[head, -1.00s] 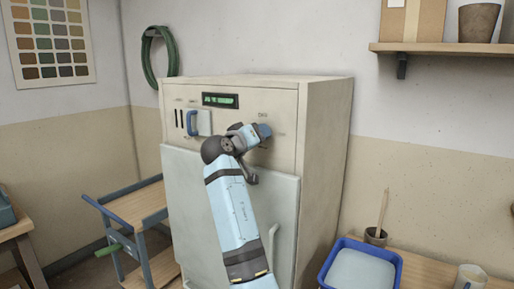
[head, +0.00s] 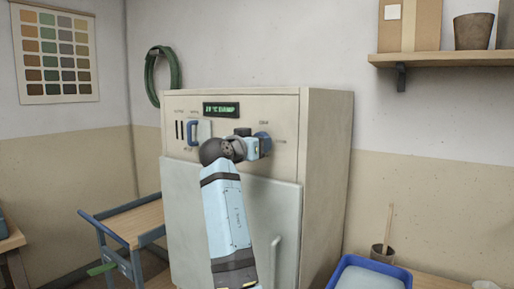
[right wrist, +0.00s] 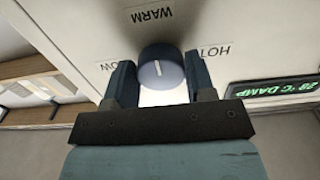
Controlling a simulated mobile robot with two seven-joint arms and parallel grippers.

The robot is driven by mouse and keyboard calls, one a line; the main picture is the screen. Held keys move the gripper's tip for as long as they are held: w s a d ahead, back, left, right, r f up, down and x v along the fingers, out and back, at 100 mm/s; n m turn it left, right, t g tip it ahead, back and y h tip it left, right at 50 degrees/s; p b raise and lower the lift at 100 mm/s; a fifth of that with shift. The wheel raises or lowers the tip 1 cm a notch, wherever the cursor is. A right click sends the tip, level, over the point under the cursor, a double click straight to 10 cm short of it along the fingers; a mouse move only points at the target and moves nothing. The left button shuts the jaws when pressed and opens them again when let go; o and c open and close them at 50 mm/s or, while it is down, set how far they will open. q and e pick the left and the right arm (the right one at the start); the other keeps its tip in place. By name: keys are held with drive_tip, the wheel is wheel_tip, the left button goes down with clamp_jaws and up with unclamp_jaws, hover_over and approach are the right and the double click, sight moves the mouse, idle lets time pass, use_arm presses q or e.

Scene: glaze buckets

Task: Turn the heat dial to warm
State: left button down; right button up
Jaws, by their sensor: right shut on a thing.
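The heat dial (right wrist: 160,70) is a round grey-blue knob with a short white pointer line. The line stands nearly upright, tilted slightly, in line with the WARM label (right wrist: 153,14) above it. LOW is lettered at its left and HOT at its right in the right wrist view. My right gripper (right wrist: 160,82) has one finger on each side of the dial and is shut on it. In the head view my right gripper (head: 264,144) is against the upper front panel of the cream cabinet (head: 325,170) and mostly hides the dial. My left gripper is not in view.
A green display (head: 221,109) reading about 28 °C DAMP and a blue handle (head: 193,133) are left of the dial. A wooden cart (head: 135,222) stands left of the cabinet. A blue tray (head: 370,273) and a shelf (head: 440,58) are at the right.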

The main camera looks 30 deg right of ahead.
idle(0.4)
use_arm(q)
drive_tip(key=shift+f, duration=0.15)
use_arm(e)
drive_tip(key=o, duration=0.9)
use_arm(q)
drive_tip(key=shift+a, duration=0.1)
use_arm(e)
drive_tip(key=v, duration=1.4)
drive_tip(key=shift+d, duration=0.1)
drive_tip(key=shift+f, duration=0.1)
